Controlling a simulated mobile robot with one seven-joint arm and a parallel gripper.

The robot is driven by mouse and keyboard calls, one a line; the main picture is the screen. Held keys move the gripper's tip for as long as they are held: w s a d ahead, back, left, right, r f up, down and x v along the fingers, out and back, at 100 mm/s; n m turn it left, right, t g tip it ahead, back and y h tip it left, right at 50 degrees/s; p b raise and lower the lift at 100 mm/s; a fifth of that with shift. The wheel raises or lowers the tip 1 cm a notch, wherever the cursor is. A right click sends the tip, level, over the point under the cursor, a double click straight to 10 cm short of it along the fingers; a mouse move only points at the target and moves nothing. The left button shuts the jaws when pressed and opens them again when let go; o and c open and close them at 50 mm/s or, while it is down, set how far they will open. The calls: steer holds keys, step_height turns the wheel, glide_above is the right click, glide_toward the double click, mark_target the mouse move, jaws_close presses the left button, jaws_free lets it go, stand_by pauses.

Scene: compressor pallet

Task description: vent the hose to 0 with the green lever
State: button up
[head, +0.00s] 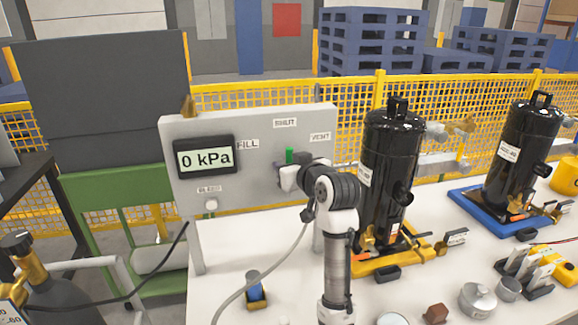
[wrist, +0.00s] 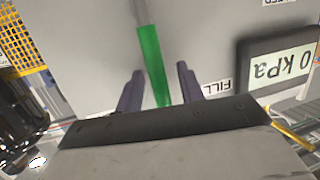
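The grey panel (head: 240,125) carries a display (head: 205,158) that reads 0 kPa; the display also shows upside down in the wrist view (wrist: 285,62). The green lever (head: 289,155) points up, towards the SHUT label (head: 284,123), with FILL (head: 248,144) to its left and VENT (head: 320,136) to its right. In the wrist view the green lever (wrist: 153,65) lies between the fingers of my gripper (wrist: 158,80), with a gap on both sides. My gripper is open. In the head view my wrist hides the lever's lower part.
A bleed button (head: 210,205) sits low on the panel. Two black compressors (head: 388,165) (head: 515,150) stand on the white table to the right. A grey hose (head: 262,265) hangs beside my arm. Small parts lie at the front right.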

steer(key=b+v, duration=0.3)
steer(key=v, duration=1)
steer(key=shift+s+d+r, duration=0.2)
steer(key=shift+s+d, duration=0.05)
steer(key=shift+s, duration=0.05)
steer(key=shift+s, duration=0.1)
